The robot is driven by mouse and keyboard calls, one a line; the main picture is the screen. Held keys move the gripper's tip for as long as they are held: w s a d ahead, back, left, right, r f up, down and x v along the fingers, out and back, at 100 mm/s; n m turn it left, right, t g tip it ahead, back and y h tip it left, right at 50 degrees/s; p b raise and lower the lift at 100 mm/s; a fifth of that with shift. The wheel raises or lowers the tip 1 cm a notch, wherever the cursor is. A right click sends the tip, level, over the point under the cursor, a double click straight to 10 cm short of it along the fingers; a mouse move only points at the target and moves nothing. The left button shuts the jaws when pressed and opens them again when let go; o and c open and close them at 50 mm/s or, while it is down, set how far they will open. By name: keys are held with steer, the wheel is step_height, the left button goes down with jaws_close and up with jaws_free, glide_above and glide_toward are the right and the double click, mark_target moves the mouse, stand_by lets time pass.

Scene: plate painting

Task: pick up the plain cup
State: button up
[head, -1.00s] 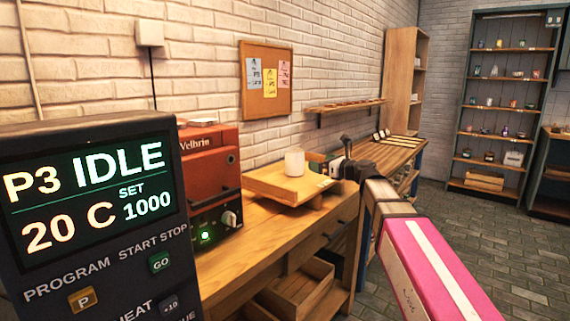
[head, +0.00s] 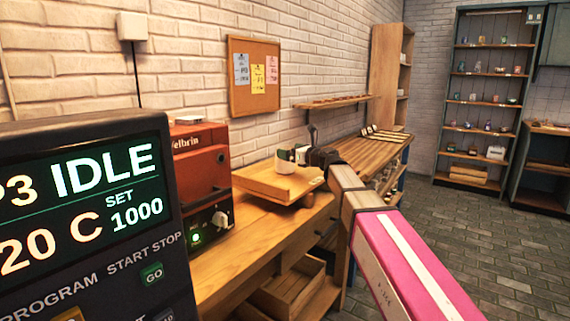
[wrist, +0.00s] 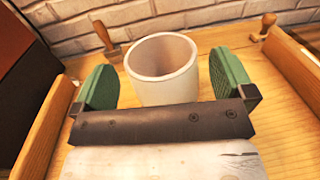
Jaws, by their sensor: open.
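The plain cup (wrist: 163,75) is white, empty and upright on a wooden tray (wrist: 289,72). In the wrist view my gripper (wrist: 166,84) is open, with one green-padded finger on each side of the cup. The lower front of the cup is hidden behind the dark gripper bar. In the head view the cup (head: 283,166) is small and partly covered by my gripper (head: 295,155), above the tray (head: 262,184) on the wooden bench.
A red kiln-like box (head: 202,165) stands left of the tray. A dark control panel (head: 95,200) fills the near left. A brick wall (wrist: 150,15) is close behind. Shelves (head: 488,100) stand far right.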

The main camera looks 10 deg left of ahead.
steer(key=x, duration=0.3)
steer(key=shift+r, duration=0.1)
steer(key=c, duration=1.3)
steer(key=shift+r, duration=0.15)
